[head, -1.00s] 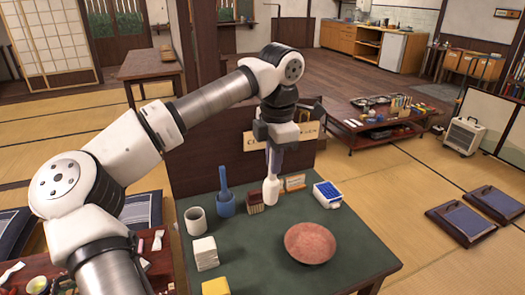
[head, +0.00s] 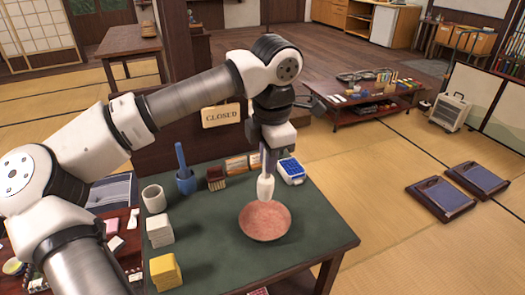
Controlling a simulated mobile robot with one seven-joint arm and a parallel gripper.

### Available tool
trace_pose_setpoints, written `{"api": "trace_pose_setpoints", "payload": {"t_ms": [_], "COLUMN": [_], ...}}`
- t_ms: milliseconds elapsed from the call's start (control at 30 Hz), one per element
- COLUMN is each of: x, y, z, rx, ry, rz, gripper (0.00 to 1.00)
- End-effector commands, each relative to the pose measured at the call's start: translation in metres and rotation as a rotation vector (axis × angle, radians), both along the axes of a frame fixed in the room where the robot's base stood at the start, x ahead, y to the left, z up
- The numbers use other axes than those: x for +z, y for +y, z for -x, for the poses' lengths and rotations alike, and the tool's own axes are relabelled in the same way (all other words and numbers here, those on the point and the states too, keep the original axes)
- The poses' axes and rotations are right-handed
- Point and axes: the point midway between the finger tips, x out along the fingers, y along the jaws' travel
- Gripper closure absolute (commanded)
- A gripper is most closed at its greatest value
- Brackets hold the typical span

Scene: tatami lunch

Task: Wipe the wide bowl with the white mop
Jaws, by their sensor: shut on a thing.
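The wide bowl (head: 264,222) is reddish-pink, shallow and round. It sits upright on the dark green table top (head: 210,250). My gripper (head: 271,156) points down above the far side of the bowl and is shut on the white mop (head: 265,188). The mop hangs upright, with its white head down. The head's lower end overlaps the bowl's far rim in the picture; I cannot tell whether it touches the bowl. The fingertips are small and partly hidden by the wrist and mop handle.
Left on the table stand a pale cup (head: 154,198), a blue container (head: 187,183) with a blue handle, a white stack (head: 160,231) and a yellow stack (head: 165,271). A brown brush (head: 216,178) and a blue-and-white box (head: 291,170) stand behind. The table's right front is clear.

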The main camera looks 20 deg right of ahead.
Motion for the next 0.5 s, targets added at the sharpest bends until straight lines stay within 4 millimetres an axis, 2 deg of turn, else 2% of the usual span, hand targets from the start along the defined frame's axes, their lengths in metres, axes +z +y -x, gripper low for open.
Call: {"api": "trace_pose_setpoints", "payload": {"t_ms": [267, 500], "x": [-0.009, -0.029], "y": [-0.001, 0.0], "z": [0.001, 0.001], "rx": [-0.002, -0.002], "ry": [0.0, 0.0], "rz": [0.001, 0.001], "gripper": [1.0, 1.0]}}
